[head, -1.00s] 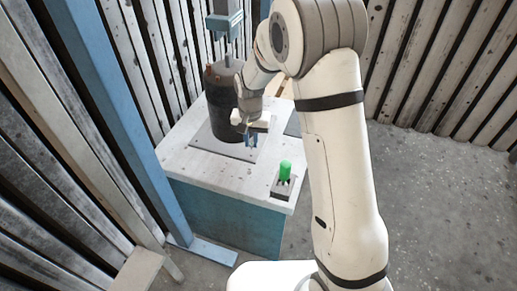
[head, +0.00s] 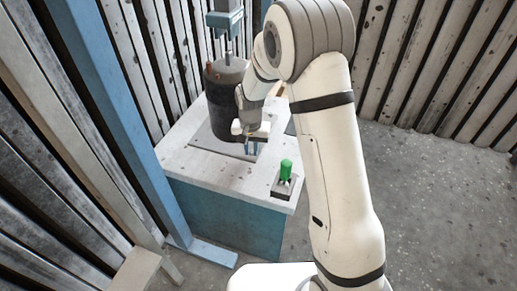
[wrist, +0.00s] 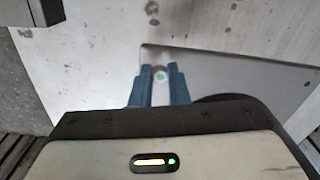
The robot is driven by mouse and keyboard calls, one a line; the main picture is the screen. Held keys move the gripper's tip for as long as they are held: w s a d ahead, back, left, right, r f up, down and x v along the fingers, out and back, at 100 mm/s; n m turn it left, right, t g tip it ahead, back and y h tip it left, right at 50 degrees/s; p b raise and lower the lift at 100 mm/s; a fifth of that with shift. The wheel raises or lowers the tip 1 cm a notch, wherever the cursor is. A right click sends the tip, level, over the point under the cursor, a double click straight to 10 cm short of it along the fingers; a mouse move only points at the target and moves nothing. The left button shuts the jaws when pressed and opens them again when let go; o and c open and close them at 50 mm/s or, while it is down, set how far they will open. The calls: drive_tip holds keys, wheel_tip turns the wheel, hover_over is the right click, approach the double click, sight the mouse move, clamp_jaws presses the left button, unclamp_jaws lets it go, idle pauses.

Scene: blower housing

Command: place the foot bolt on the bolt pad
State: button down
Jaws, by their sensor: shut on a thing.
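My gripper (head: 251,147) points down over the near part of the grey plate on the white-topped bench, in front of the black housing. I cannot make out the bolt pad as a separate thing; the area under the fingers is hidden.
The black housing (head: 222,98) stands on the grey plate (head: 203,139), close behind my gripper. A green cylinder (head: 286,169) stands in a grey holder (head: 281,189) at the bench's front right corner. A blue post (head: 118,120) rises at left. The bench top (head: 190,165) is otherwise clear in front.

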drive_tip(key=c, duration=1.6)
unclamp_jaws()
drive_tip(key=shift+s+d+f, duration=0.1)
drive_tip(key=shift+d+f, duration=0.1)
drive_tip(key=shift+f, duration=0.05)
drive_tip(key=shift+o, duration=1)
drive_tip(key=shift+r, duration=0.1)
